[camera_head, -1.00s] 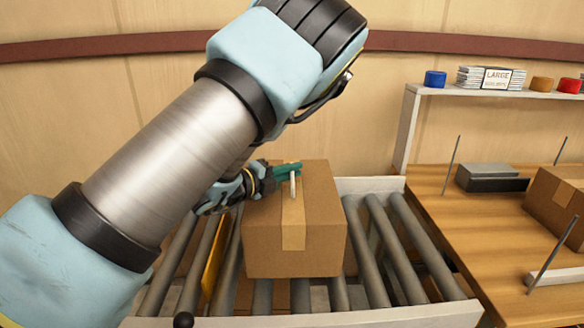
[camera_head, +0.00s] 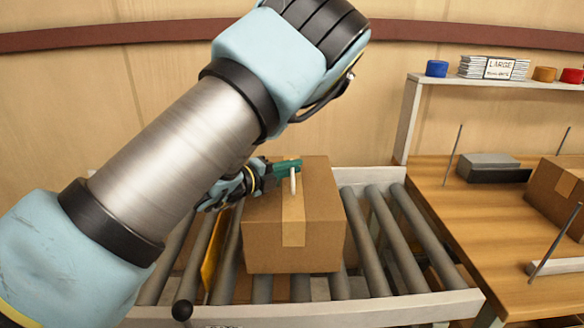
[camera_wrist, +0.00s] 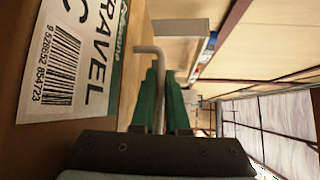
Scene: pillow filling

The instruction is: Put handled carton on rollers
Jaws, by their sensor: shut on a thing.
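The handled carton (camera_head: 318,225) is a brown taped box with a pale handle (camera_head: 293,180) on its top. It is upright over the roller conveyor (camera_head: 377,240); I cannot tell whether its underside touches the rollers. My gripper (camera_head: 288,167), with green fingers, is shut on the handle from the left. In the wrist view, the green fingers (camera_wrist: 162,100) close around the pale bent handle (camera_wrist: 158,62). A carton side with a printed label (camera_wrist: 70,60) fills the left of that view. The carton hides the middle rollers.
A yellow strip (camera_head: 211,257) lies among the rollers left of the carton. A wooden table (camera_head: 440,200) at right holds another carton (camera_head: 560,195), a grey block (camera_head: 490,166) and thin upright rods. A shelf (camera_head: 470,82) stands behind it. Rollers right of the carton are bare.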

